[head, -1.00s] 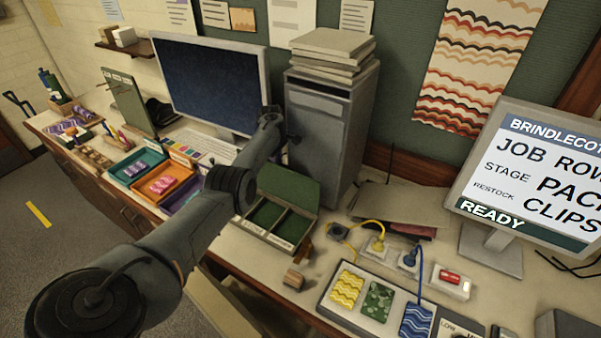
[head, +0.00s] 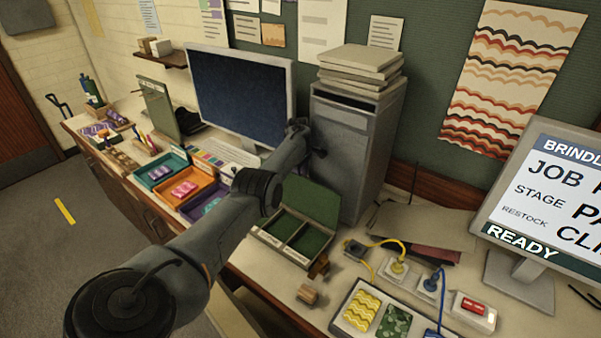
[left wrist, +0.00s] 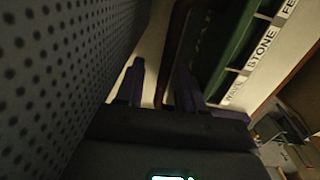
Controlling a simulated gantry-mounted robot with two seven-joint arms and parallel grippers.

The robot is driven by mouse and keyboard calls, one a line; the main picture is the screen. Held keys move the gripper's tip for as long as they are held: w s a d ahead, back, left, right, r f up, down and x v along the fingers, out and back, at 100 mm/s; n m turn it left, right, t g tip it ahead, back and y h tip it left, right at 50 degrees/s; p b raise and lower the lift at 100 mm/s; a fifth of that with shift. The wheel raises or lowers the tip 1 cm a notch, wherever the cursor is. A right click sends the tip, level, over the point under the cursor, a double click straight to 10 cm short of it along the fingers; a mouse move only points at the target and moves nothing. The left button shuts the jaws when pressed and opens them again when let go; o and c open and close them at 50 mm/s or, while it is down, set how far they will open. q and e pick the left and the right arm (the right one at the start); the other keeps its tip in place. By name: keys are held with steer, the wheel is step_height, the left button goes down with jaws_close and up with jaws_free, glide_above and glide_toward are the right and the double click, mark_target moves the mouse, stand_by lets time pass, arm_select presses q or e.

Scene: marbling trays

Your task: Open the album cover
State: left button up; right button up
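The album (head: 285,250) lies on the desk as a green case with labelled pockets. Its green cover (head: 312,202) stands raised and tilted back near the tower, so the pockets show. My left arm crosses in front and hides its left end. In the left wrist view the album's labelled edge (left wrist: 262,52) runs along the right. My left gripper's dark purple fingers (left wrist: 160,80) are apart there, with pale surface between them and no held thing visible. They are beside the album; contact cannot be told. In the head view the fingertips are not clear. My right gripper is not in view.
A grey computer tower (head: 345,150) stands close behind the album, with a monitor (head: 240,95) to the left. Colored trays (head: 185,190) lie left. A small wooden block (head: 307,293), cabled plugs (head: 398,266) and a sample tray (head: 336,320) lie to the right.

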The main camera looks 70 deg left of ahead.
arm_select(q)
steer(key=shift+a+r, duration=0.15)
steer(key=shift+r, duration=0.1)
steer(key=shift+r, duration=0.2)
steer(key=r, duration=0.3)
steer(key=r+p, duration=0.1)
steer(key=r, duration=0.1)
steer(key=r+p, duration=0.1)
steer(key=r, duration=0.2)
steer(key=shift+s+r, duration=0.25)
steer(key=shift+r, duration=0.05)
steer(key=shift+d+r, duration=0.2)
steer(key=shift+r, duration=0.55)
